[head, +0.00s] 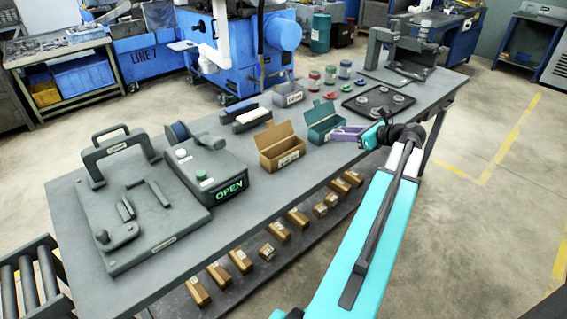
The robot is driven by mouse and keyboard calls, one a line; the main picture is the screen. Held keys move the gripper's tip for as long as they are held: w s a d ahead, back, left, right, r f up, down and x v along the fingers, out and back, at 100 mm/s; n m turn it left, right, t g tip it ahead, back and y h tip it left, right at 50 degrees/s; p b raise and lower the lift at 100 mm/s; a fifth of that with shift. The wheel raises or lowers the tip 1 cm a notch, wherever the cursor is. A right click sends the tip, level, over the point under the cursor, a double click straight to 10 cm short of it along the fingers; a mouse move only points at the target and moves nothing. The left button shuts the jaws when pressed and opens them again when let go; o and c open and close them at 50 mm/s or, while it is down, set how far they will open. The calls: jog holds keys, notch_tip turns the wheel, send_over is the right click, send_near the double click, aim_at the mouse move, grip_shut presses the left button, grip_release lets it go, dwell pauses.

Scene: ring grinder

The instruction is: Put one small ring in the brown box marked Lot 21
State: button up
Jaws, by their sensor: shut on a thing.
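A brown box (268,161) with its lid raised stands at the middle of the grey workbench (247,201). It has a pale label on its front, too small to read. A dark tray (352,108) holding several small grey rings (378,90) lies farther right on the bench. My gripper (340,134) is low over the bench's front edge, to the right of the brown box and just in front of a teal box. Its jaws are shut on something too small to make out. The inside of the brown box is mostly hidden.
The teal open box (323,135) stands between the brown box and the tray. A control unit (218,178) with a lit OPEN sign is left of the brown box. A grey fixture (105,225) fills the bench's left end. Several small brown boxes (297,217) lie on the lower shelf.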

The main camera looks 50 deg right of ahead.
jog(key=s+a+r+n+y+b, duration=0.1)
jog(key=s+a+r+n+y, duration=0.1)
jog(key=a, duration=0.6)
jog(key=shift+a+n+y, duration=0.2)
jog(key=shift+n+y, duration=0.7)
jog(key=shift+y, duration=0.2)
jog(key=shift+r, duration=0.1)
jog(key=p, duration=0.2)
send_over(288, 144)
jog(key=s+a, duration=0.4)
jog(key=f, duration=0.2)
jog(key=shift+a+r, duration=0.15)
jog(key=shift+r, duration=0.1)
jog(key=shift+s, duration=0.1)
jog(key=shift+f, duration=1.75)
jog(key=shift+f, duration=0.6)
jog(key=o, duration=1.1)
jog(key=shift+c, duration=0.2)
